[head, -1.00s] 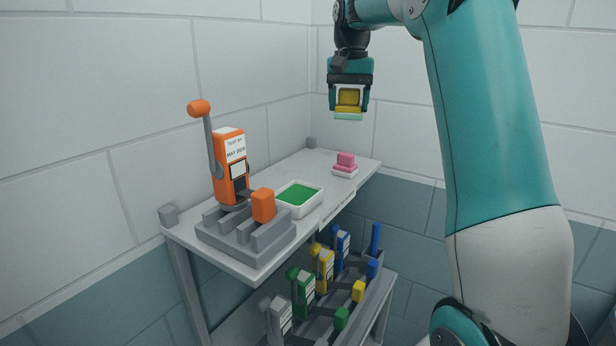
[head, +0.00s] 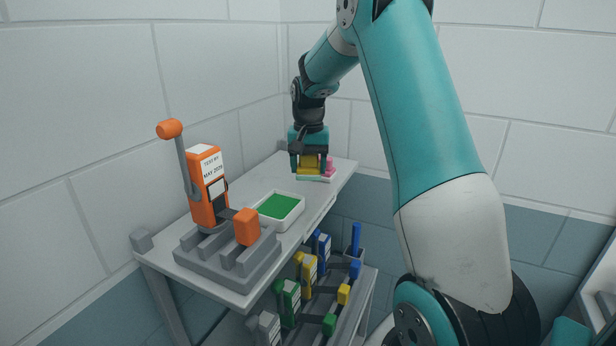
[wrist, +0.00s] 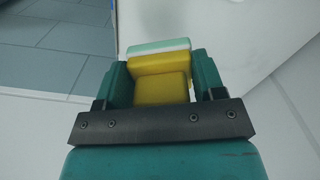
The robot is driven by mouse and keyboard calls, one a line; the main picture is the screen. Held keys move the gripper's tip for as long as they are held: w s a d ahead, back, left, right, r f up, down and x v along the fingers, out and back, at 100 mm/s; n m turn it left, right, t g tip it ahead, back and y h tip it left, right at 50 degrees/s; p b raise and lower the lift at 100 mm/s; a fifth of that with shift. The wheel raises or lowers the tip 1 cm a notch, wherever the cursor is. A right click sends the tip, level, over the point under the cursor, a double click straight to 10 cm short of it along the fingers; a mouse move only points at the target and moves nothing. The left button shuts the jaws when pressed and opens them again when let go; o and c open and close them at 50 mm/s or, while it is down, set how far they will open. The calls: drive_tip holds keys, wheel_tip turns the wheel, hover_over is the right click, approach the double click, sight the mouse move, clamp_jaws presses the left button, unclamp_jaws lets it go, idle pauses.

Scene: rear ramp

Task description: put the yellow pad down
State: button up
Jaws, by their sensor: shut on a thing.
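My gripper (head: 309,166) is shut on the yellow pad (head: 308,169), low over the far end of the grey shelf (head: 328,196). The yellow pad also shows between the fingers in the wrist view (wrist: 160,88), with a pale green-white layer at its far side. A pink pad (head: 329,164) stands right beside or behind it, partly hidden by my gripper. I cannot tell whether the yellow pad touches the shelf.
A white tray with a green inside (head: 280,208) sits mid-shelf. An orange stamp with a lever (head: 207,187) stands in a grey rack (head: 229,257) at the near end. Several coloured stamps (head: 309,273) stand on a lower shelf. Walls are close behind.

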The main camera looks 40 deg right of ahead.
sight(308, 155)
drive_tip(key=shift+f+p, duration=0.65)
drive_tip(key=shift+f, duration=1.8)
drive_tip(key=shift+f, duration=0.15)
drive_tip(key=o, duration=0.8)
drive_tip(key=shift+o, duration=0.2)
wheel_tip(308, 155, up, 12)
drive_tip(key=b, duration=0.3)
drive_tip(key=shift+r, duration=0.2)
drive_tip(key=shift+s, duration=0.1)
